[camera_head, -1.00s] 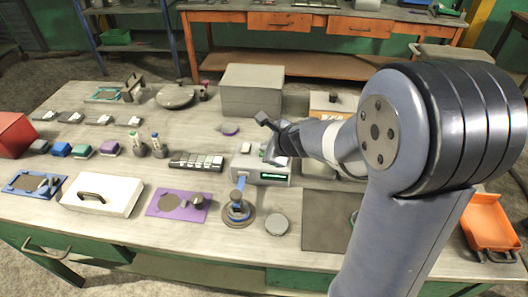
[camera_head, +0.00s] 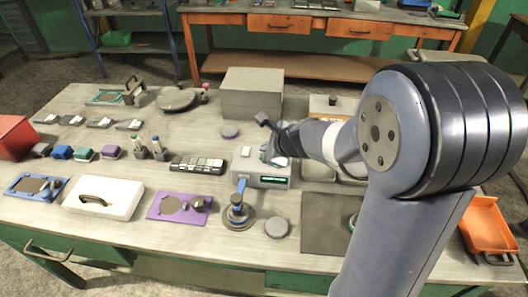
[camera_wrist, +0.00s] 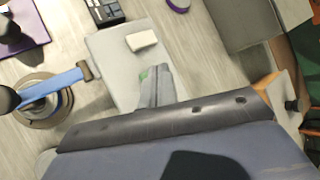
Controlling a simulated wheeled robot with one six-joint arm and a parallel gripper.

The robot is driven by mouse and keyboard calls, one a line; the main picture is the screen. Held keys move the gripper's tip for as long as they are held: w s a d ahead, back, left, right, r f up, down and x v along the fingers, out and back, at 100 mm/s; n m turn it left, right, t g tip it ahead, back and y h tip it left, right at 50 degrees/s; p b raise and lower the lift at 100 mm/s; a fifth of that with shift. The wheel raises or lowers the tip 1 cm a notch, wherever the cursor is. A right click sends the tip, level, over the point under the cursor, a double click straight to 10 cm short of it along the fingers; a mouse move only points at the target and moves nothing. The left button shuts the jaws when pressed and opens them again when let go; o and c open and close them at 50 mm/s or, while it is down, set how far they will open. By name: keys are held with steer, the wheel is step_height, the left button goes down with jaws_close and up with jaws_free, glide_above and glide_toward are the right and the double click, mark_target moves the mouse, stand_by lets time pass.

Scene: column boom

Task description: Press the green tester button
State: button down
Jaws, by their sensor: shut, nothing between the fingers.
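The tester (camera_head: 262,181) is a grey box with a lit green display on its front, standing mid-table. It also shows from above in the wrist view (camera_wrist: 112,58), with a pale block (camera_wrist: 142,40) on its top. A small bit of the green button (camera_wrist: 143,74) shows right beside my fingertips; the rest is hidden behind them. My gripper (camera_wrist: 154,82) is shut and empty over the tester's top. In the head view my gripper (camera_head: 272,155) reaches the top of the tester. I cannot tell whether the fingertips touch the button.
A blue-handled round fixture (camera_head: 239,212) stands close to the tester's front left. A dark keypad-like block (camera_head: 197,165) lies to its left and a large grey box (camera_head: 252,93) behind it. A grey disc (camera_head: 277,228) and a dark mat (camera_head: 327,222) lie in front.

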steer(key=shift+r, duration=0.1)
step_height(320, 180, up, 5)
steer(key=p, duration=0.4)
steer(key=shift+p, duration=0.4)
stand_by(0.7)
